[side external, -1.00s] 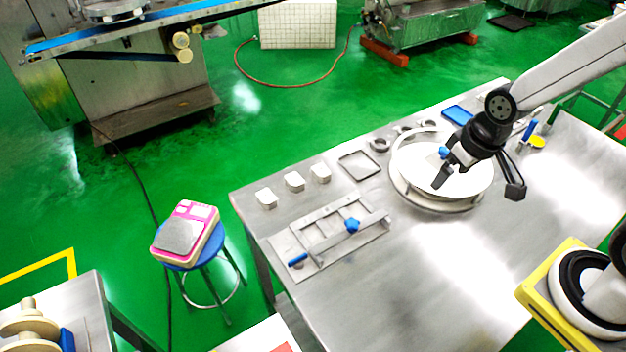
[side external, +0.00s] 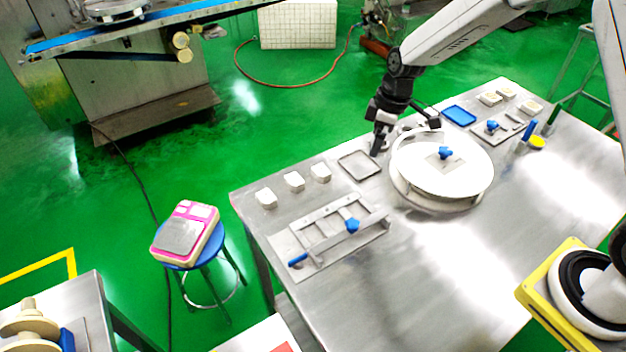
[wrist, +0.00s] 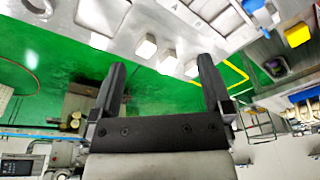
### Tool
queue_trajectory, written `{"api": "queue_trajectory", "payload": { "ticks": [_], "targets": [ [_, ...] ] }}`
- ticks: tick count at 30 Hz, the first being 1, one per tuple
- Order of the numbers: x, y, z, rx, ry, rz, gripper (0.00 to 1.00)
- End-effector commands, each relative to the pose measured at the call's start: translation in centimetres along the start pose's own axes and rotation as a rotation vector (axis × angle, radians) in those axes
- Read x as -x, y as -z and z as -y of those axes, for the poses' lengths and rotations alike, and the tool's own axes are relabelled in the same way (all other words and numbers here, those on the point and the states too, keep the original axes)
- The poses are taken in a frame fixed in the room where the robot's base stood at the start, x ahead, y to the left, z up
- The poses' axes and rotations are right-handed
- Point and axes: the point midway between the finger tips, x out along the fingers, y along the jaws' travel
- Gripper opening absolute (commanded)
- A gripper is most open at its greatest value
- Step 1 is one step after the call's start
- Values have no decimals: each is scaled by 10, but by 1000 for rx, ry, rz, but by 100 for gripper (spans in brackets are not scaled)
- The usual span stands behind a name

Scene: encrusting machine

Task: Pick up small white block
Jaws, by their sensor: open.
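Three small white blocks stand in a row along the table's back-left edge in the side view: left (side external: 266,198), middle (side external: 294,182) and right (side external: 320,173). They also show in the wrist view as pale blocks (wrist: 146,47), (wrist: 167,62) and (wrist: 192,69), beyond and between the finger lines. My gripper (side external: 405,137) is open and empty, above the table's back edge, right of the row. Its two fingers (wrist: 161,62) are spread wide in the wrist view. No block is between or touching the fingers, as far as I can see.
A square metal frame (side external: 343,162) lies between the blocks and my gripper. A round white plate (side external: 420,180) with a blue knob stands to the right. A metal jig (side external: 313,245) lies in front of the blocks. The table's front middle is clear.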

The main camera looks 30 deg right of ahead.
Motion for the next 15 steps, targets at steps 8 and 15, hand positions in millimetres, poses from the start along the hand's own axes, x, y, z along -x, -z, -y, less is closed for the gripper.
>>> {"api": "queue_trajectory", "payload": {
  "ticks": [8,15],
  "targets": [
    [-42,41,-32,295,87,-42,100],
    [-80,69,-51,555,148,-112,100]
  ]
}}
